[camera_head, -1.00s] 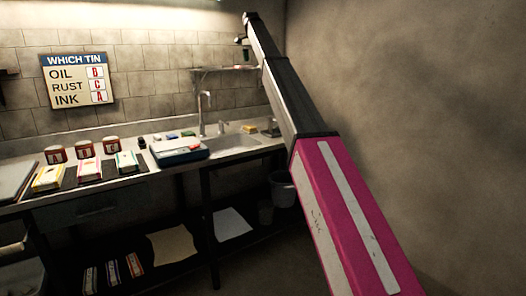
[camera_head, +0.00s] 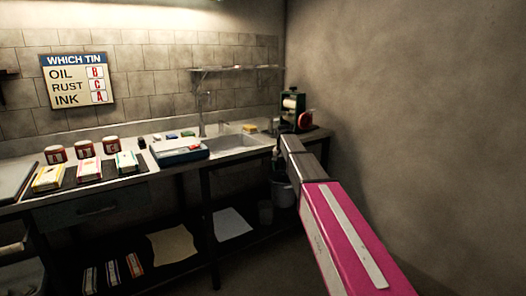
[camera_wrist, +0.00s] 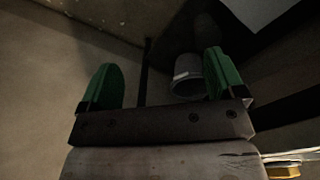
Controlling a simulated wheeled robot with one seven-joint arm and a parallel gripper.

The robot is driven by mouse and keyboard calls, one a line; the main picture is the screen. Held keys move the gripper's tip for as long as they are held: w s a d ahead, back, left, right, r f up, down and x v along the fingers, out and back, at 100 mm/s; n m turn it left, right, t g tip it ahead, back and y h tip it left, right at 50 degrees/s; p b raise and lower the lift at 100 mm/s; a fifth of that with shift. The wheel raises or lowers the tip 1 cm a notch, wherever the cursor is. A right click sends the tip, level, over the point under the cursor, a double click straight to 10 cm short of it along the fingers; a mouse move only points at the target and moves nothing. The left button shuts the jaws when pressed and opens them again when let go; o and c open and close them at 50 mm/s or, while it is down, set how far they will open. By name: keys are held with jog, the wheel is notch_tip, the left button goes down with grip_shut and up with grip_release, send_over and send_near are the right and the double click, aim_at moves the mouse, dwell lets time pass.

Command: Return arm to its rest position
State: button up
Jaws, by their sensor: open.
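My arm reaches in from the lower right in the head view, with a pink link and a dark forearm. It ends low in front of the right end of the counter (camera_head: 105,183). My gripper (camera_wrist: 160,82) shows in the wrist view, its two green fingers wide apart with nothing between them but the view of a grey bucket (camera_wrist: 187,76) below. The bucket also shows in the head view (camera_head: 284,192), partly behind the arm. The fingertips cannot be made out in the head view.
A green roller machine (camera_head: 292,108) and a red object (camera_head: 306,119) stand at the right end. A bare wall (camera_head: 420,120) is at right.

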jog(key=s+d+f+n, duration=0.1)
jog(key=s+d+f, duration=0.2)
jog(key=s+f, duration=0.4)
jog(key=s+d+f+n, duration=0.1)
jog(key=s+d+f, duration=0.2)
jog(key=s+f, duration=0.5)
jog(key=s+d+f, duration=0.3)
jog(key=s+f, duration=0.5)
jog(key=s, duration=1.2)
jog(key=shift+s+n, duration=0.35)
jog(key=shift+n, duration=0.05)
